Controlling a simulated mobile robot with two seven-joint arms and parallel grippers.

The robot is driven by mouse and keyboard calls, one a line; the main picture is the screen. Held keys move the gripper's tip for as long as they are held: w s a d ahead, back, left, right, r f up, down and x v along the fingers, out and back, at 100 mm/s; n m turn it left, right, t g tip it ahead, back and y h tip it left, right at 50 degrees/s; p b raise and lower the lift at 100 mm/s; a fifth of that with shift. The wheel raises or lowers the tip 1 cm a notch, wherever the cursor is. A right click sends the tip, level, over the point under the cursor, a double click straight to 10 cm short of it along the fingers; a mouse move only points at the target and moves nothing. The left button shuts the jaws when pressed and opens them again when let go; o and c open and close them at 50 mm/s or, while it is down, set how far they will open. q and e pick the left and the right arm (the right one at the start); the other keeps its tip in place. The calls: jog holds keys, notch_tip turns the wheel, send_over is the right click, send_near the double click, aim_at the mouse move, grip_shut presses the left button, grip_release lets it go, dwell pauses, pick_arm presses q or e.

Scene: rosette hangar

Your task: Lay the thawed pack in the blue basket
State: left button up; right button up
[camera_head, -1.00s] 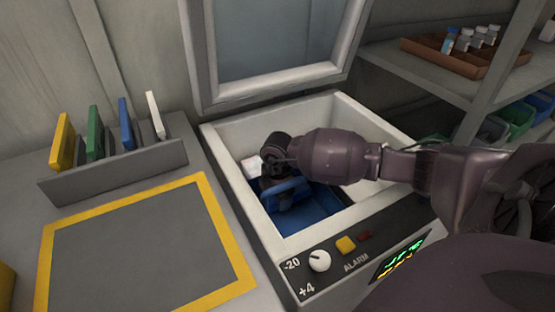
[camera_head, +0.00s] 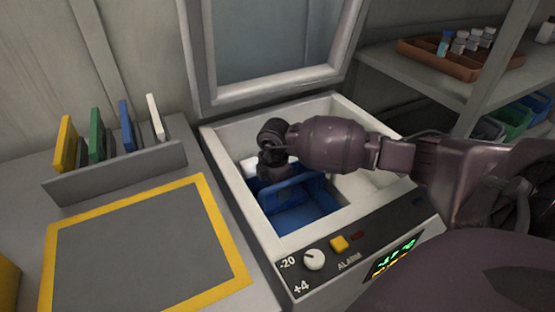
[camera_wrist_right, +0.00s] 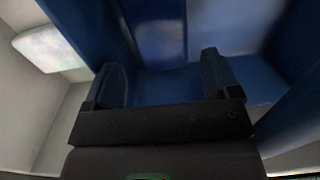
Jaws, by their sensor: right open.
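The blue basket (camera_head: 305,205) sits inside the open white chest, and its blue walls (camera_wrist_right: 155,35) fill much of the right wrist view. My right gripper (camera_wrist_right: 162,78) is open, with nothing seen between its fingers, over the basket's blue surfaces. In the head view my right wrist hides its fingertips. A pale, faintly mottled pack (camera_wrist_right: 50,48) lies beside the basket in the wrist view, apart from the fingers. In the head view a small white patch of it (camera_head: 249,167) shows left of my wrist. I cannot tell whether it is thawed. My left gripper is out of view.
The chest's rim (camera_head: 232,180) surrounds my right arm, and its raised lid (camera_head: 275,95) stands behind. A control panel with a white knob (camera_head: 314,260) is in front. A yellow-bordered grey mat (camera_head: 140,250) lies clear at left. A shelf with a brown tray (camera_head: 420,55) stands right.

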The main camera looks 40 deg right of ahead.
notch_tip(320, 180, up, 8)
jog(key=p, duration=0.1)
jog(key=shift+r+p, duration=0.15)
jog(key=shift+p, duration=0.25)
